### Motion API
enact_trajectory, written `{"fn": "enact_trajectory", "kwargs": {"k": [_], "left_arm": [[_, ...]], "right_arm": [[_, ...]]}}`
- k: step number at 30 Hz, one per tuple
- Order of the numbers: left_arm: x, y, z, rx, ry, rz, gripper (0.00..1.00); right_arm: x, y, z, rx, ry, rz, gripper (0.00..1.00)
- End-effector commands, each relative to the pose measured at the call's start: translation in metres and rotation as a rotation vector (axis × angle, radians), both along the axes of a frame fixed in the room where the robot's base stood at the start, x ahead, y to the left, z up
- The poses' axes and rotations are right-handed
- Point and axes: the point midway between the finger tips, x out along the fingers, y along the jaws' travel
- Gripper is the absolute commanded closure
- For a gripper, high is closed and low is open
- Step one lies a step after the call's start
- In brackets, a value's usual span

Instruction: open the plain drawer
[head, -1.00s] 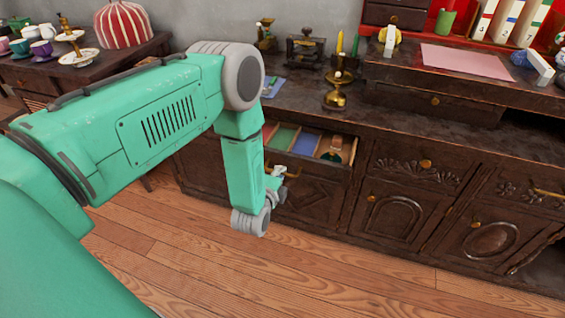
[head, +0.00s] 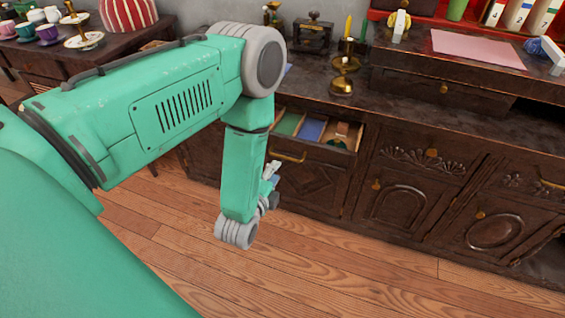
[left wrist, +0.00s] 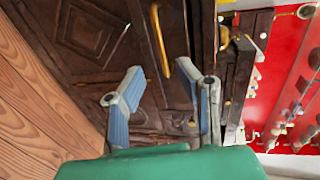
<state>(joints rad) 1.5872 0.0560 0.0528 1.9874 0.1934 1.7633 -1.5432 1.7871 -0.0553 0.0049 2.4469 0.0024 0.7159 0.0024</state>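The plain drawer (head: 300,154) is dark wood with a brass bar handle (head: 288,157). It stands pulled out, and coloured compartments, green and blue among them, show inside. My left gripper (head: 272,172) is just below and left of the handle, apart from it, and partly hidden by my wrist. In the left wrist view my left gripper (left wrist: 165,88) has its two grey-blue fingers spread with nothing between them. A brass bar handle (left wrist: 159,40) lies beyond the fingertips there. My right gripper is not in view.
Carved cabinet fronts (head: 425,165) with brass knobs stand right of the drawer. The dark countertop (head: 410,112) holds a brass candlestick (head: 342,75) and a small dark machine (head: 312,35). A side table with cups is at back left. Wooden floor (head: 300,260) in front is clear.

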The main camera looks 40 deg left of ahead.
Motion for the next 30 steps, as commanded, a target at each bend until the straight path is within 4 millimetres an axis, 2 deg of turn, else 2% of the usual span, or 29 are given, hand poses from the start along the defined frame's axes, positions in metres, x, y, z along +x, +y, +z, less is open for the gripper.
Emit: {"fn": "enact_trajectory", "kwargs": {"k": [3, 6, 15, 16, 18, 22, 26, 29, 30], "left_arm": [[-0.016, -0.002, 0.002, -0.001, 0.002, 0.001, 0.71], [-0.023, -0.004, 0.004, 0.000, 0.001, 0.001, 0.71], [-0.026, -0.006, 0.005, 0.000, 0.000, 0.002, 0.71], [-0.026, -0.006, 0.005, 0.000, 0.000, 0.001, 0.78], [-0.026, -0.006, 0.004, -0.014, 0.008, 0.002, 1.00], [-0.037, -0.012, -0.010, -0.164, 0.093, 0.017, 1.00], [-0.071, -0.027, -0.038, -0.484, 0.296, 0.110, 1.00], [-0.115, -0.038, -0.056, -0.744, 0.488, 0.276, 1.00], [-0.135, -0.042, -0.061, -0.834, 0.563, 0.362, 1.00]], "right_arm": [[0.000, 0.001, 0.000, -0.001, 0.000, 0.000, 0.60], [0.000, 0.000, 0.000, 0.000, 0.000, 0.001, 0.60], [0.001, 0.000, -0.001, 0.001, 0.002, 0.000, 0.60], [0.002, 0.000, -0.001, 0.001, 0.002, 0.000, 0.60], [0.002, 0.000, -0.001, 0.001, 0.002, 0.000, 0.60], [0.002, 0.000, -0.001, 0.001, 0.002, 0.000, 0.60], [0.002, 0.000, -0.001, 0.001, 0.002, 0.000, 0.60], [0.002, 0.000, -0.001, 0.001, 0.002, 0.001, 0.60], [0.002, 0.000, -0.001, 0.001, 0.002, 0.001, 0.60]]}}
